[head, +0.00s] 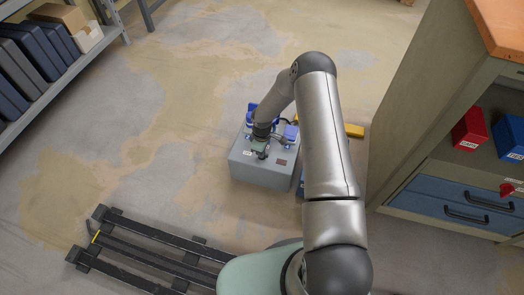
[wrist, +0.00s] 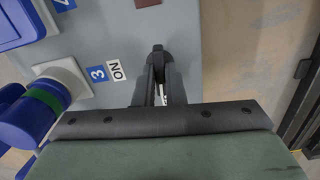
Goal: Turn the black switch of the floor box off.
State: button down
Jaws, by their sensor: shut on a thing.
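The floor box (head: 255,172) is a grey box on the floor near the middle of the head view. Its grey top also shows in the wrist view (wrist: 190,30). My gripper (head: 262,152) is over the near part of the box top. In the wrist view my gripper (wrist: 157,72) has its dark fingers close together, shut on the black switch (wrist: 158,48). Only a small rounded dark part of the switch shows beyond the fingertips. A white ON label (wrist: 116,70) and a blue 3 label (wrist: 97,74) are left of it. In the head view my gripper hides the switch.
A blue plug with a green band (wrist: 40,105) sits in a socket left of my gripper. Other blue parts stand on the box's far side. A yellow object (head: 354,130) lies behind, right. A cabinet (head: 425,100) stands right, a dark rack (head: 150,250) lies front left.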

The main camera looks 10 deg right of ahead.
jog(key=shift+n, duration=0.6)
jog(key=c, duration=1.5)
grip_release()
notch_tip(320, 180, up, 17)
jog(key=p, duration=0.5)
jog(key=shift+r+p, duration=0.2)
jog(key=shift+p, duration=0.15)
